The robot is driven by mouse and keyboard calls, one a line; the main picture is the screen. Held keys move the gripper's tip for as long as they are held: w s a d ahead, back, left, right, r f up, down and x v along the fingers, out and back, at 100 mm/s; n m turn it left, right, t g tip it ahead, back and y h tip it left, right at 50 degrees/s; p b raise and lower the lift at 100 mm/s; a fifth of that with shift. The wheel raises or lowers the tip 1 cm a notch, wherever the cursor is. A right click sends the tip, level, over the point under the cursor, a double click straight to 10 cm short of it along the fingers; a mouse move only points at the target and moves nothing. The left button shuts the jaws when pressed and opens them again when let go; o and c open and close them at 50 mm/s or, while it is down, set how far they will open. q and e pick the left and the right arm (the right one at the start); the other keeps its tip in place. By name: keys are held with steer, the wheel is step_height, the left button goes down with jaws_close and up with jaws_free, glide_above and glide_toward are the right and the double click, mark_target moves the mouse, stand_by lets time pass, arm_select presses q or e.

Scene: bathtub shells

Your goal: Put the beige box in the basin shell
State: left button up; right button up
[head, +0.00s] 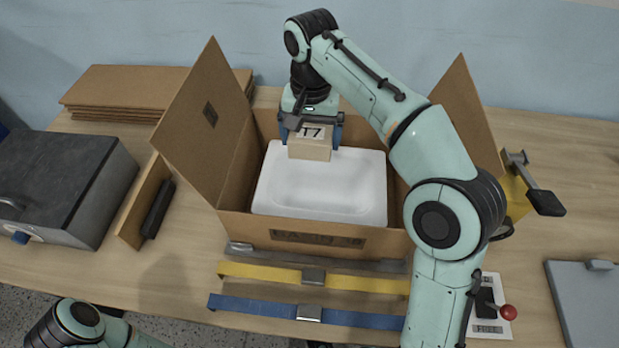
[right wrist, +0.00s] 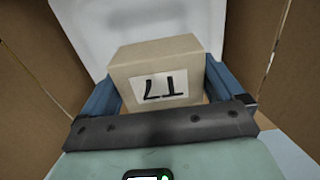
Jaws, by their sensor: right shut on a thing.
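The beige box (head: 309,149) carries a white label reading "T7". My right gripper (head: 310,140) is shut on it, with blue fingers on its two sides. In the right wrist view the box (right wrist: 165,70) sits between the fingers of the gripper (right wrist: 160,90). The white basin shell (head: 320,190) lies inside an open cardboard carton. The box is over the back edge of the shell; whether it touches the shell cannot be told. The shell also shows behind the box in the right wrist view (right wrist: 100,35). My left gripper is out of view; only part of my left arm shows at lower left.
The carton (head: 235,160) has tall side flaps standing up left and right. Yellow (head: 255,272) and blue (head: 250,305) straps lie in front. A grey machine (head: 65,185) stands left, flat cardboard (head: 120,90) behind it. A red-knobbed lever (head: 508,312) is at front right.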

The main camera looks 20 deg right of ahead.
steer(key=shift+f, duration=0.35)
steer(key=b, duration=0.4)
glide_toward(310, 199)
steer(key=shift+f+b, duration=0.5)
steer(key=shift+f, duration=2.15)
steer(key=shift+f, duration=0.1)
steer(key=o, duration=0.8)
steer(key=shift+f, duration=0.1)
step_height(310, 199, up, 12)
steer(key=shift+r+p, duration=0.2)
steer(key=shift+p, duration=1.05)
